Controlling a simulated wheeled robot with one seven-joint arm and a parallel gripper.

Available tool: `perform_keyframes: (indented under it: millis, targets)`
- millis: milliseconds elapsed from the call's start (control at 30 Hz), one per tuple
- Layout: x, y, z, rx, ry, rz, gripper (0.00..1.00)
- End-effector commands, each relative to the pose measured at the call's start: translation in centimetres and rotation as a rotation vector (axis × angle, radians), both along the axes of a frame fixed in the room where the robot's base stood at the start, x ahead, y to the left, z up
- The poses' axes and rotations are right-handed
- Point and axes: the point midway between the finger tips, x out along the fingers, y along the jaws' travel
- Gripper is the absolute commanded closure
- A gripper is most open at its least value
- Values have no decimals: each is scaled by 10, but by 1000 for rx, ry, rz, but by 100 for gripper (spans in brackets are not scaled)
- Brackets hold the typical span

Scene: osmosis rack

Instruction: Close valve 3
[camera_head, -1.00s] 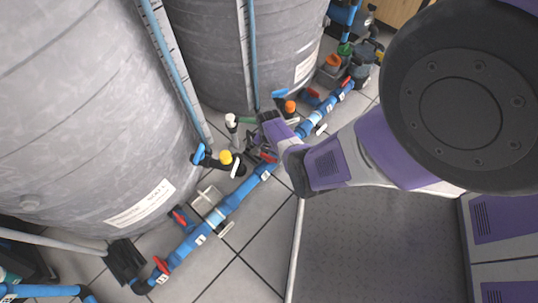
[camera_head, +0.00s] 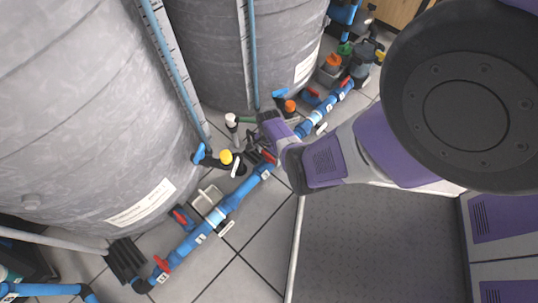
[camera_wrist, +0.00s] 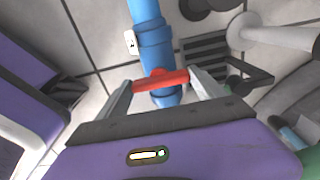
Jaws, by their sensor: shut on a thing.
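A red valve handle (camera_wrist: 160,81) sits on a blue pipe (camera_wrist: 150,35) in the wrist view and lies across the pipe's line. My gripper (camera_wrist: 161,90) has one finger at each end of this handle and is shut on it. In the head view, the handle (camera_head: 269,157) shows just beside my gripper (camera_head: 257,153), low by the pipe between the two tanks. A small white tag (camera_wrist: 130,42) is on the pipe near the handle; its number is not readable. My gripper and forearm partly hide the valve in the head view.
Two large grey tanks (camera_head: 90,110) stand behind the pipe. Other red-handled valves (camera_head: 161,264) sit along the same line. A yellow-capped fitting (camera_head: 226,157) and a white-capped upright fitting (camera_head: 231,121) are close to my gripper. Tiled floor (camera_head: 262,235) is clear in front.

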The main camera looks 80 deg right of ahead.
Motion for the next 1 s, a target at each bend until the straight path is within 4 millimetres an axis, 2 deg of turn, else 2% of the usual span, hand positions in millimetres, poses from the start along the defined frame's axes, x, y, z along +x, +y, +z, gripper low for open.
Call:
perform_keyframes:
  millis: [67,100,200,433,567,1000]
  targets:
    - [0,0,0,0,-1,-5,62]
    - [0,0,0,0,-1,-5,20]
    - [0,0,0,0,-1,-4,0]
    - [0,0,1,0,-1,-3,0]
    - [0,0,9,0,-1,-2,0]
    - [0,0,70,-1,-1,-2,0]
